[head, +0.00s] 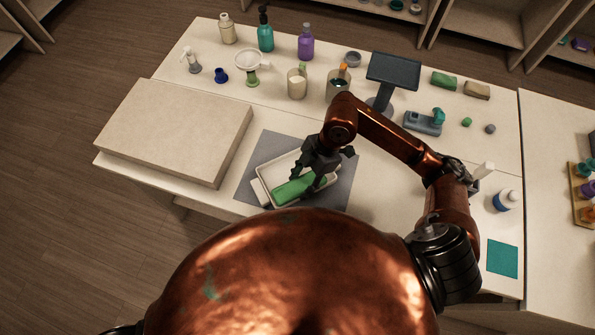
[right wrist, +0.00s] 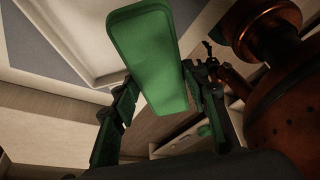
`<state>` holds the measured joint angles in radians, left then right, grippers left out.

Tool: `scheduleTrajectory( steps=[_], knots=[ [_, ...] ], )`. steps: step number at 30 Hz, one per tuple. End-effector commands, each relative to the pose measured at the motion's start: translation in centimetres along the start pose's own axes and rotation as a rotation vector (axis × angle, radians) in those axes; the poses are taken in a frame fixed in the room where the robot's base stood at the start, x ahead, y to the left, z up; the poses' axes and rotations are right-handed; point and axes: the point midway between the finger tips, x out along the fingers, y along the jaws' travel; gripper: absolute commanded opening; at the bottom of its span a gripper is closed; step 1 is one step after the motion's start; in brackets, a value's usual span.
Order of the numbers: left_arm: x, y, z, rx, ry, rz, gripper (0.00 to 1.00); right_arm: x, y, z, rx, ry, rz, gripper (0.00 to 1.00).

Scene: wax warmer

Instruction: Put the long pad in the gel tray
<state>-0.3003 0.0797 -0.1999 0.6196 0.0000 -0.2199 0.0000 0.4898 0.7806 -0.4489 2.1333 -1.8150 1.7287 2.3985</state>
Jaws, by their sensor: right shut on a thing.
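The long pad is a green slab with rounded corners (head: 292,190). My right gripper (head: 318,180) is shut on it, and in the right wrist view the pad (right wrist: 150,50) sticks out from between the two fingers. The gel tray (head: 277,168) is a shallow white tray on a grey mat. In the head view the pad overlaps the tray's front part. In the right wrist view the tray (right wrist: 88,35) lies beyond the pad, which looks held above it. Whether the pad touches the tray cannot be told. My left gripper is not in view.
A large beige slab (head: 180,130) lies left of the grey mat (head: 340,190). Bottles (head: 265,35), jars and cups stand along the back. A dark screen on a stand (head: 393,72) and a blue-grey device (head: 423,122) are right of centre. A teal square (head: 502,258) lies front right.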

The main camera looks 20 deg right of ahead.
Motion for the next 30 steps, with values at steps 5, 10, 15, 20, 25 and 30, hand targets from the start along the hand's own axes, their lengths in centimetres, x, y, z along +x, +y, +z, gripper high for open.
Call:
scheduleTrajectory(
  steps=[5,10,15,20,25,30],
  knots=[
    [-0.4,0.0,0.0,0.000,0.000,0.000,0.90,1.1,4.0,2.1,0.003,0.001,-0.001,0.14],
    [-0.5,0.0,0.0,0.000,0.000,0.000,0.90,3.7,6.3,4.2,0.002,0.002,-0.003,0.14],
    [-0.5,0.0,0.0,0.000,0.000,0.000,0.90,5.1,7.7,5.3,-0.002,0.002,-0.001,0.14],
    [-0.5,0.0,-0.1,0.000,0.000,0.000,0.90,5.7,8.2,5.8,-0.002,0.001,-0.002,0.14],
    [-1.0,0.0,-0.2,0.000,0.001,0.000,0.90,7.6,8.3,6.6,-0.001,0.003,-0.004,0.14],
    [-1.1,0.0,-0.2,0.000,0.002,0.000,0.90,8.7,8.4,7.2,-0.003,0.000,-0.001,0.15]
  ],
)
